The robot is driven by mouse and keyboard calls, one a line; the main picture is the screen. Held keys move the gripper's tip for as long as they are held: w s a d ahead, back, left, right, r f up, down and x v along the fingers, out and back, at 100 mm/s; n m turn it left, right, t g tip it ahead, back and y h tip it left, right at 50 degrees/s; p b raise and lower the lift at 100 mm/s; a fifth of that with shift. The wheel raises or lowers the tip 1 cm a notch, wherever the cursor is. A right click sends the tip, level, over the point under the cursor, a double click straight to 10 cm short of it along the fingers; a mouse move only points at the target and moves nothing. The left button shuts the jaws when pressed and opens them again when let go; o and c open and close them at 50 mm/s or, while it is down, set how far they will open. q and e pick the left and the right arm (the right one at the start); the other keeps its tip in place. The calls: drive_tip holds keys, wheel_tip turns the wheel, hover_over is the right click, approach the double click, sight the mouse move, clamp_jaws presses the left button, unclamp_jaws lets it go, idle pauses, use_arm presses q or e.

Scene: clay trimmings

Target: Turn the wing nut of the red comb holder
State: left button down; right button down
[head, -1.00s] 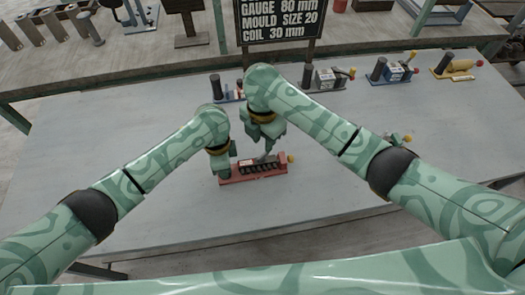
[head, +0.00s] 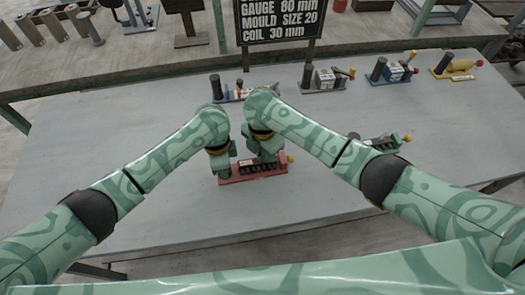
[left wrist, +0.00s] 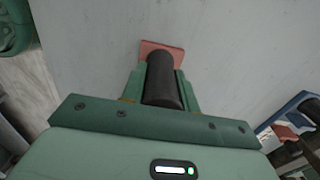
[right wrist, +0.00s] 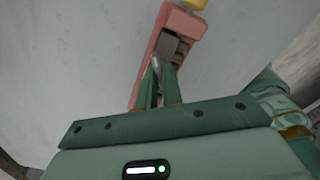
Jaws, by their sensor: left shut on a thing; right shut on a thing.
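The red comb holder (head: 262,179) lies on the grey table in the head view, with a dark comb-like row along it and a yellow knob (head: 290,159) at its right end. My left gripper (head: 223,172) is at its left end. In the left wrist view it is shut around the upright black handle (left wrist: 163,82), above the red base (left wrist: 162,47). My right gripper (head: 268,156) is over the holder's middle. In the right wrist view its fingers (right wrist: 160,72) are shut on a small greyish part, probably the wing nut, mostly hidden between them. The red body (right wrist: 184,22) shows behind.
A green holder (head: 383,143) stands to the right, near my right arm. A blue-based holder (head: 236,96), a grey one (head: 324,79), another blue one (head: 392,71) and a yellow one (head: 456,68) line the back. The table's front is clear.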

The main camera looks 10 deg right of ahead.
drive_tip(key=m, duration=0.5)
drive_tip(key=shift+w+a+m, duration=0.1)
drive_tip(key=shift+m, duration=0.3)
drive_tip(key=m, duration=1)
drive_tip(key=shift+w+m, duration=0.1)
drive_tip(key=shift+m, duration=0.3)
drive_tip(key=shift+w+r+m, duration=0.1)
drive_tip(key=shift+m, duration=1.7)
drive_tip(key=c, duration=1.5)
unclamp_jaws()
drive_tip(key=shift+c, duration=0.2)
